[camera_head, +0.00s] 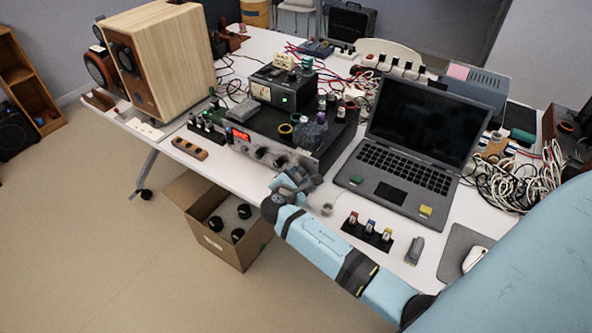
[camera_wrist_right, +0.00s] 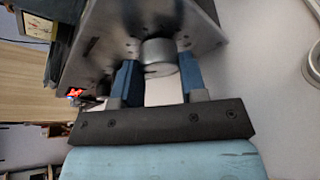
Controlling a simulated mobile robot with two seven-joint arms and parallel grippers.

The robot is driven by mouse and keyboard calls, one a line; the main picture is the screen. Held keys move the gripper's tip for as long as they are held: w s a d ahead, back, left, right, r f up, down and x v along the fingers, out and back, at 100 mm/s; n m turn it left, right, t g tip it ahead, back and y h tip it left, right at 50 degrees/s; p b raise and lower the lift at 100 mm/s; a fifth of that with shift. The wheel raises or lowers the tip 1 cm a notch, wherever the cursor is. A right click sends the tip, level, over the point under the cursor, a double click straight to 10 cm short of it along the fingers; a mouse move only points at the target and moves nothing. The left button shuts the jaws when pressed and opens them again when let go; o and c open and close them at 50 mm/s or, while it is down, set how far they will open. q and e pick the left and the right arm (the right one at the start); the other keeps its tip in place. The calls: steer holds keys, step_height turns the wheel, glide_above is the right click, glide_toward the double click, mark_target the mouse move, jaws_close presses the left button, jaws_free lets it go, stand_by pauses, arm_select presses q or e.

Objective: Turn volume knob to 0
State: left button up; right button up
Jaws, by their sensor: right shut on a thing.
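The amplifier (camera_head: 285,130) with a red lit display stands on the white table, with small dark knobs on its front panel. My right gripper (camera_head: 300,180) is at the right part of that panel and hides what is behind it. In the right wrist view, a round silver knob (camera_wrist_right: 160,52) on the panel sits between the two blue fingers of my right gripper (camera_wrist_right: 158,72). The fingers are shut on the knob's sides. The knob's pointer mark cannot be made out. My left gripper is not in view.
An open laptop (camera_head: 410,140) stands right of the amplifier. A black strip with several coloured switches (camera_head: 368,230) and a mouse (camera_head: 474,258) lie near the front edge. A wooden speaker (camera_head: 165,60) is at left. A cardboard box (camera_head: 235,250) stands on the floor.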

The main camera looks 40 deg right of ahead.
steer(key=n+g+p, duration=0.1)
steer(key=n+p, duration=0.1)
steer(key=p, duration=0.2)
steer(key=n+g+p, duration=0.1)
steer(key=p, duration=0.3)
steer(key=n+g+h+p, duration=0.1)
steer(key=n+p, duration=0.1)
steer(key=p, duration=0.2)
steer(key=shift+w+a+r+n+g, duration=0.1)
steer(key=shift+w+r+n+g, duration=0.1)
steer(key=shift+r+n+g, duration=0.15)
steer(key=shift+n+g+p, duration=0.45)
steer(key=shift+n+p, duration=0.1)
steer(key=shift+p, duration=0.25)
steer(key=shift+f+n+g+h+p, duration=0.2)
steer(key=shift+n+g+h+p, duration=0.1)
steer(key=shift+n+h+p, duration=0.25)
steer(key=shift+w+n+g, duration=0.1)
steer(key=shift+n+g, duration=0.2)
steer(key=shift+n, duration=0.35)
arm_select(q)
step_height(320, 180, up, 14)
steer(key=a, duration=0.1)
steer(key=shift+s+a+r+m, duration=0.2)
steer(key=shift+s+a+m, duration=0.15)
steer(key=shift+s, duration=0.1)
arm_select(e)
steer(key=shift+f+n+g+h, duration=0.2)
steer(key=shift+n+g+h, duration=0.4)
steer(key=shift+n, duration=0.4)
